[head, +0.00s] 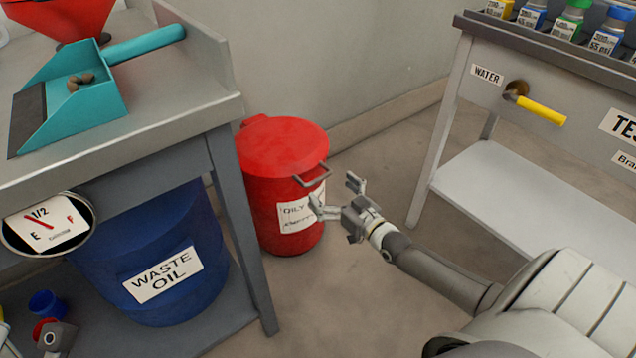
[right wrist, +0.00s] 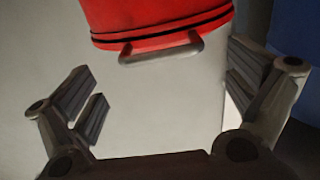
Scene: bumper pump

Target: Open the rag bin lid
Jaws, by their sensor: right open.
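The red rag bin (head: 262,205) stands on the floor between the left bench and the right table, with an "OILY" label on its front. Its round red lid (head: 283,143) is down on the bin. A grey loop handle (head: 312,176) sticks out from the lid's front right edge. My right gripper (head: 335,194) is open and empty, just in front of the handle. In the right wrist view, the handle (right wrist: 162,50) lies ahead of the spread fingers (right wrist: 168,92), roughly between them and apart from both. My left gripper is not in view.
The left bench (head: 190,95) carries a teal dustpan (head: 95,90); its leg stands close beside the bin. A blue waste oil drum (head: 160,270) sits under it. The right table (head: 470,120) has a yellow-handled valve (head: 540,110). Floor between them is clear.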

